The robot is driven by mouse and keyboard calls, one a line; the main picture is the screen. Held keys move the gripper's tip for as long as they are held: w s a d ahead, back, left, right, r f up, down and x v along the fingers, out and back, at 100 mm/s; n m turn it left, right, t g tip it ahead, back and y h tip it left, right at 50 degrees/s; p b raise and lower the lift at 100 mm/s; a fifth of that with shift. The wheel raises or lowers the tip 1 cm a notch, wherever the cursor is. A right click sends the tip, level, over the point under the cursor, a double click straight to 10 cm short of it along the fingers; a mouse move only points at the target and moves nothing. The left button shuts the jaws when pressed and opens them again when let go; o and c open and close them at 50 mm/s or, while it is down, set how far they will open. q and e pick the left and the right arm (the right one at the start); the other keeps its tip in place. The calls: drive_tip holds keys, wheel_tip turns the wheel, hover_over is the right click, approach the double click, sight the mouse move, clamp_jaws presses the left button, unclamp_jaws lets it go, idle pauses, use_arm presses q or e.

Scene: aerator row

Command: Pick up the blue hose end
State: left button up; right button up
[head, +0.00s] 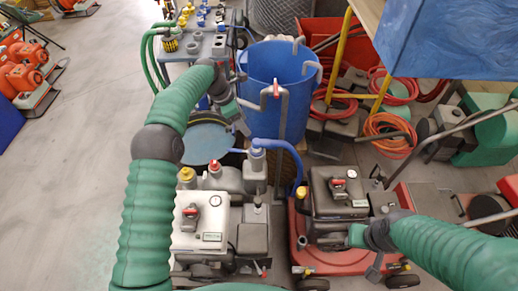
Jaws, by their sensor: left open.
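A blue hose (288,148) arches from the front of the blue barrel over to the red machine on the right. One end is by a blue cap on the grey machine, and the other drops beside the red machine; I cannot tell which is the loose end. My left gripper (237,119) is at the end of the green-sleeved arm, left of the barrel and up and left of the hose. It is open, small in the picture, and apart from the hose. My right gripper (345,236) is low over the red machine, and its fingers are not clear.
The blue barrel (262,85) stands behind the hose. A white and grey machine (201,228) and a red machine (342,262) stand in front. A table with fittings (190,50) is behind my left arm. Coiled orange hoses (390,133) lie at right.

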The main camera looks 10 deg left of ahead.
sight(255, 141)
use_arm(q)
drive_tip(key=x, duration=0.7)
drive_tip(key=shift+w+a+f+b, duration=0.15)
drive_tip(key=shift+a+f+b, duration=0.15)
drive_tip(key=shift+f, duration=0.55)
drive_tip(key=x, duration=0.2)
drive_tip(key=b+x, duration=0.1)
drive_tip(key=x, duration=0.1)
drive_tip(key=shift+d, duration=0.35)
drive_tip(key=shift+d+f, duration=0.2)
drive_tip(key=shift+f, duration=0.1)
drive_tip(key=shift+a, duration=0.25)
drive_tip(key=c, duration=0.7)
drive_tip(key=shift+d, duration=0.15)
clamp_jaws()
use_arm(e)
drive_tip(key=shift+a+f, duration=0.15)
drive_tip(key=shift+f, duration=0.7)
